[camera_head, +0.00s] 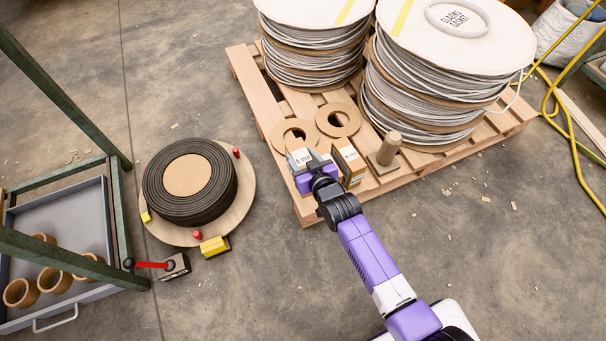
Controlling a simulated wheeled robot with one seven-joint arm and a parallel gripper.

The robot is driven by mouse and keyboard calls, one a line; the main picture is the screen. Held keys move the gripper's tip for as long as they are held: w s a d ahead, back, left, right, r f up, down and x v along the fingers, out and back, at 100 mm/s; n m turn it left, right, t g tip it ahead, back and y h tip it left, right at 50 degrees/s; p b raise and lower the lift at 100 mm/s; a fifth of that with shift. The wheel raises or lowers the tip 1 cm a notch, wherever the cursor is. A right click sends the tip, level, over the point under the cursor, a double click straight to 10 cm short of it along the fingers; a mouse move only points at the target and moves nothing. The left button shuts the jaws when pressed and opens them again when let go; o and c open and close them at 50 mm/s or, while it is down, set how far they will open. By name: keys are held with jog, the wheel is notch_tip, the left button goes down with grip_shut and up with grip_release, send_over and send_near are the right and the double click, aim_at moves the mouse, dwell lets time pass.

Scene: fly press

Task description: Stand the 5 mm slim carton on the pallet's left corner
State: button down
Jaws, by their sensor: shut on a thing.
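The wooden pallet (262,100) lies on the floor at the upper right, its left edge running from the far left down to the near corner. My gripper (306,163) is over the near-left part of the pallet, shut on a small carton (298,156) with a white label. The gripper hides much of this carton. I cannot read its label, nor tell whether its base touches the pallet. Another brown carton (349,161) with a white label stands on the pallet just right of my gripper.
Two cardboard rings (338,119) lie behind the gripper. A wooden block with a peg (385,153) stands right of the cartons. Two large cable reels (440,75) fill the pallet's back. A black coil on a round board (150,226) lies left, beside a green frame (118,215).

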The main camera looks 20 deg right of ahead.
jog(key=shift+f+b, duration=1.75)
jog(key=shift+f, duration=2.25)
jog(key=shift+f, duration=0.1)
jog(key=c, duration=0.6)
grip_release()
jog(key=shift+f, duration=0.1)
jog(key=shift+r, duration=0.3)
jog(key=p+v, duration=0.5)
jog(key=v, duration=0.7)
